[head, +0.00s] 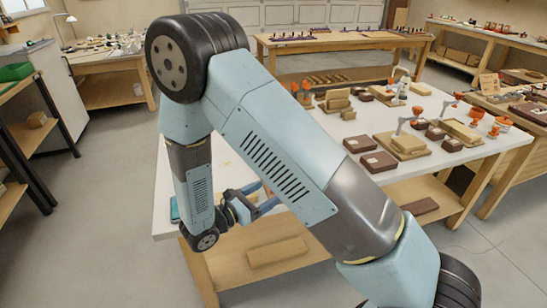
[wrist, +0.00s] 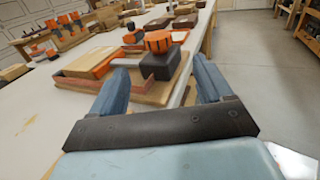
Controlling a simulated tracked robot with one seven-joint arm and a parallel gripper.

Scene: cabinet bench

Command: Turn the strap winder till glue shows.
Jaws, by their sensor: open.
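In the wrist view an orange ribbed knob (wrist: 158,41), which looks like the strap winder, stands on a dark block (wrist: 160,64). Beside it on the left, a wooden piece with an orange band or edge (wrist: 88,63) lies on a board (wrist: 130,92). My gripper (wrist: 160,66) is open and empty, its blue fingers spread to either side of the view, with the knob beyond and between them, apart from both. In the head view my gripper (head: 268,196) is at the table's near left part; my arm hides the winder there. No glue can be made out.
The white table (head: 330,130) holds brown boxes (head: 378,161), wooden blocks (head: 408,144) and orange-topped clamps further right. A teal item (head: 174,209) sits at its left edge. A wooden block (head: 277,252) lies on the lower shelf. Floor on the left is clear.

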